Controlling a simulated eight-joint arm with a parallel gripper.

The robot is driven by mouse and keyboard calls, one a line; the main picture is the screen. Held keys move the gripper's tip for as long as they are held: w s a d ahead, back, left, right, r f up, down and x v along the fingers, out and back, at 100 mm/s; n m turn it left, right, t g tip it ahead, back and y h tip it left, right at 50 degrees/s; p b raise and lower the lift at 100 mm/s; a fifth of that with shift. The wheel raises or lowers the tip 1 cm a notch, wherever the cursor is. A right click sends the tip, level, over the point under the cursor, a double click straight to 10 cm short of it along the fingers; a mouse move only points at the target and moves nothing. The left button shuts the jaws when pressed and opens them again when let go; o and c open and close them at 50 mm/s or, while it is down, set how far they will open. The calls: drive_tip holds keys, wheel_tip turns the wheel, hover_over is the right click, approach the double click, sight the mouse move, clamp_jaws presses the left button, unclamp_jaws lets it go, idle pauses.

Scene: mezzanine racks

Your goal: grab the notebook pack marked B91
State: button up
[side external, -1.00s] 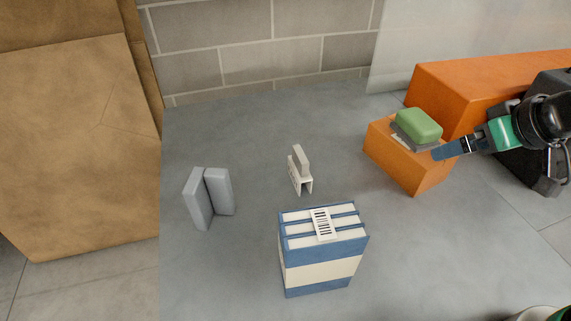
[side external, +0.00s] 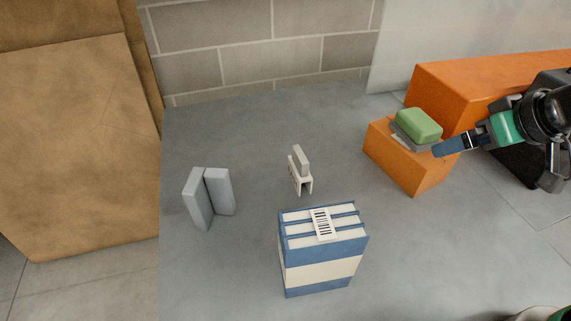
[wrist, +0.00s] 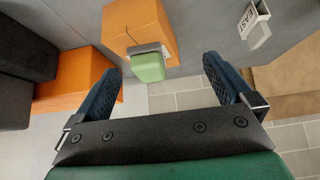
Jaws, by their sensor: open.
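A pack of blue-covered notebooks (side external: 320,272) stands upright on the grey surface at the lower middle of the side external view. A cream band wraps it, and a white label with dark bars (side external: 322,224) lies over its top. I cannot read B91 on it. The pack does not show in the wrist view. My gripper (side external: 440,150) is at the right, beside the green block, well away from the pack. In the wrist view my gripper (wrist: 168,82) has its two blue fingers wide apart with nothing between their tips.
A green block (side external: 418,125) sits in a grey holder on an orange block (side external: 412,172). A larger orange block (side external: 465,85) is behind. A brown bag (side external: 75,140) fills the left.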

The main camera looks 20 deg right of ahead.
wheel_tip(320, 180, up, 4)
drive_tip(key=n+g+y, duration=0.6)
drive_tip(key=n+y, duration=0.8)
drive_tip(key=n, duration=0.3)
approach(330, 223)
drive_tip(key=a+r, duration=0.4)
drive_tip(key=shift+h, duration=0.3)
wheel_tip(330, 223, down, 5)
drive_tip(key=shift+w+a+f, duration=0.1)
drive_tip(key=shift+a+f, duration=0.05)
drive_tip(key=shift+x, duration=2.65)
drive_tip(key=shift+w, duration=0.1)
clamp_jaws()
